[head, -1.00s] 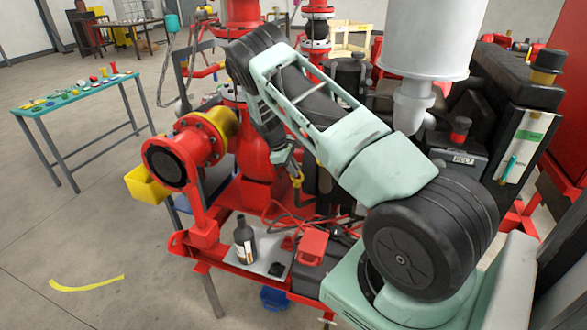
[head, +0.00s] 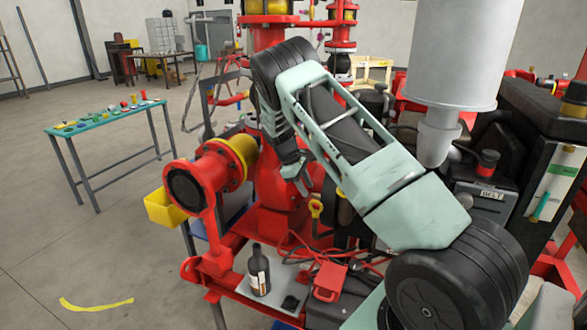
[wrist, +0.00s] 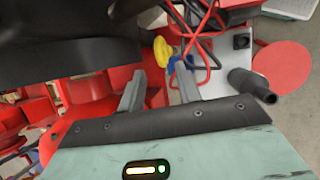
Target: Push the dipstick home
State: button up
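The dipstick appears to be the piece with a yellow handle (head: 316,207) on the red and black machinery, just below and right of my gripper. A yellow handle (wrist: 161,50) also shows in the wrist view, just beyond my fingertips. My gripper (wrist: 160,75) is open, its two grey fingers apart with nothing held between them. In the head view my gripper (head: 297,172) hangs under the forearm, near the large red pump body. The dipstick's lower part and how deep it sits are hidden.
A dark bottle (head: 259,270) stands on the tray beside a red box (head: 329,281) and loose red cables. A blue part (wrist: 172,66) lies by the fingertips in the wrist view. A black engine part (wrist: 60,40) fills the upper left.

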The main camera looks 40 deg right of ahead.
jog(key=b+v, duration=0.3)
jog(key=v, duration=0.8)
jog(key=shift+a, duration=0.1)
jog(key=s+a+t+y+b, duration=0.1)
jog(key=s+a, duration=0.3)
jog(key=a, duration=0.6)
jog(key=s+a+n+t+y+b, duration=0.1)
jog(key=s+a, duration=0.2)
jog(key=a, duration=0.8)
jog(key=s+a+y+b, duration=0.15)
jog(key=s+a, duration=0.25)
jog(key=a, duration=0.6)
jog(key=s+a+n, duration=0.1)
jog(key=s+a, duration=0.4)
jog(key=s, duration=0.7)
jog(key=s+a+f+n+t+b, duration=0.1)
jog(key=s+a, duration=0.5)
jog(key=s, duration=0.7)
jog(key=shift+a+f+y, duration=0.2)
jog(key=shift+f+y, duration=0.15)
jog(key=shift+y, duration=0.1)
